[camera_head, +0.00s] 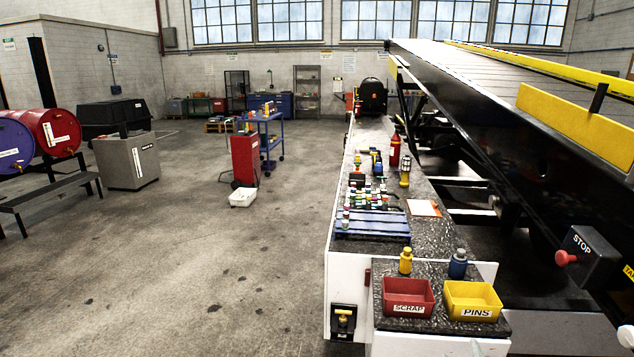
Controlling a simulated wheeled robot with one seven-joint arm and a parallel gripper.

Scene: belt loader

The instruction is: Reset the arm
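My gripper is not in view, and no part of my arm can be made out for sure. A small pale shape shows at the bottom right edge, but I cannot tell what it is. A long speckled dark counter (436,247) on a white base runs away from me. At its near end stand a red bin (408,309) marked SCRAP and a yellow bin (472,314) marked PINS. A yellow bottle (405,261) and a dark blue bottle (457,264) stand behind the bins.
The belt loader (500,110) rises along the right, with a STOP box (588,255) near me. A blue rack (372,225) and small coloured parts crowd the counter. Open concrete floor lies left, with a red cabinet (245,158) and white tray (242,198) farther back.

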